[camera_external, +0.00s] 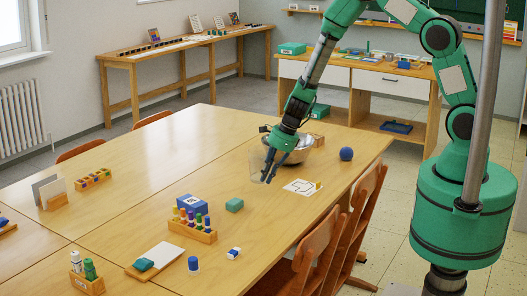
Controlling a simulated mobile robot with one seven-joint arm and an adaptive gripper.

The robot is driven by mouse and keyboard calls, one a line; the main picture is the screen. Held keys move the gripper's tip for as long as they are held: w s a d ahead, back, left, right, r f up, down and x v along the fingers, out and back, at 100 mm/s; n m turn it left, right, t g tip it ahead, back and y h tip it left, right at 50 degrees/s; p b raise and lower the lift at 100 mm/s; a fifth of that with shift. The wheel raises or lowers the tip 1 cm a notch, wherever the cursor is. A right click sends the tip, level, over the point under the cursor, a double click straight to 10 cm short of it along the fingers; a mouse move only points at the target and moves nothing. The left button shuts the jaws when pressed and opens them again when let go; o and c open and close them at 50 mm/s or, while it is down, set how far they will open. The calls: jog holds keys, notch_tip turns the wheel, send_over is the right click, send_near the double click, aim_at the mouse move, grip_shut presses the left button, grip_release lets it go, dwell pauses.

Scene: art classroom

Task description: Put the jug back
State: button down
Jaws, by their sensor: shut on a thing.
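My gripper (270,176) reaches down over the far right part of the large wooden table (130,190). It is shut on a clear, see-through jug (257,166), which shows faintly to the left of the fingers. The fingers hide part of the jug. I cannot tell whether its base touches the table. A metal bowl (298,158) stands just behind my gripper, partly covered by it. A white sheet with a black outline (300,187) lies on the table just right of the gripper.
A blue ball (346,154) is right of the bowl. Chairs (312,253) line the right edge. The table's middle left is mostly clear.

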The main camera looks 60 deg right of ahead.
jog(key=shift+w, duration=0.1)
jog(key=shift+w+a+f+p, duration=0.25)
jog(key=shift+w+p, duration=0.25)
jog(key=shift+w, duration=2.15)
jog(key=shift+w+a+f+p, duration=0.25)
jog(key=shift+w+p, duration=0.25)
jog(key=shift+w, duration=2.1)
jog(key=shift+w+a+f+p, duration=0.25)
jog(key=shift+w+p, duration=0.25)
jog(key=shift+w, duration=2.15)
jog(key=shift+f+b, duration=0.55)
jog(key=shift+f, duration=1.2)
jog(key=shift+f, duration=0.1)
jog(key=c, duration=1.7)
grip_release()
jog(key=shift+c, duration=0.2)
